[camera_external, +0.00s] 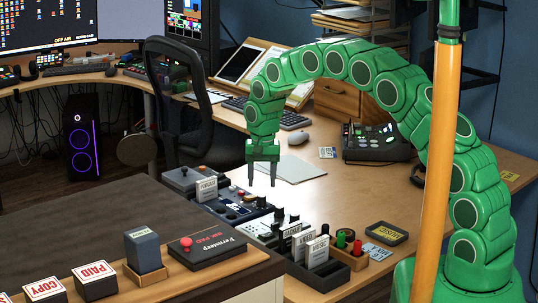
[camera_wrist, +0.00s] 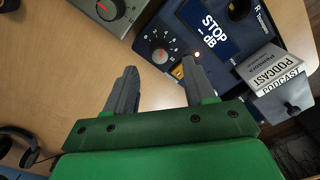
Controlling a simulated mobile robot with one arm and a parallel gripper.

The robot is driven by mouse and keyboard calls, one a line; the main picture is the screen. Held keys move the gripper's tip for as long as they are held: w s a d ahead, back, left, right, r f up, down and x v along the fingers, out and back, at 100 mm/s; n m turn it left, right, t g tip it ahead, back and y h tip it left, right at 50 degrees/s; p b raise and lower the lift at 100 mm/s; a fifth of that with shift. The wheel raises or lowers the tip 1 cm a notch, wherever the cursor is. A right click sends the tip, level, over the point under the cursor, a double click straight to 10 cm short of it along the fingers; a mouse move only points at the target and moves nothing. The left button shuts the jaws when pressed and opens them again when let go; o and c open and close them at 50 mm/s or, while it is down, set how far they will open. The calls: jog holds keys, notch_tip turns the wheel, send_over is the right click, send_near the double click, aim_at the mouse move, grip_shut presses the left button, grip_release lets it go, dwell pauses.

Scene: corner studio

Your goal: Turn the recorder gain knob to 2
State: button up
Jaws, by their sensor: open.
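The recorder (camera_wrist: 178,32) is a dark blue box with a screen reading "STOP _ dB" in the wrist view. Its round gain knob (camera_wrist: 160,57) has a red mark and small numbers around it; the exact setting is too small to read. My gripper (camera_wrist: 158,68) is open and empty, its two grey fingers pointing toward the knob, which shows between and just beyond the tips. In the external view my gripper (camera_external: 262,184) hangs pointing down above the row of devices, with the recorder (camera_external: 232,208) below it. I see no contact with the knob.
A grey device with a red-marked dial (camera_wrist: 108,8) lies left of the recorder. White PODCAST cards (camera_wrist: 268,72) stand at its right. Headphones (camera_wrist: 18,145) lie at lower left. The wooden desk (camera_external: 345,190) has bare room right of my gripper; a black desk phone (camera_external: 376,142) stands beyond.

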aim_at(262, 195)
jog(key=shift+f, duration=2.3)
jog(key=shift+c, duration=0.4)
grip_shut()
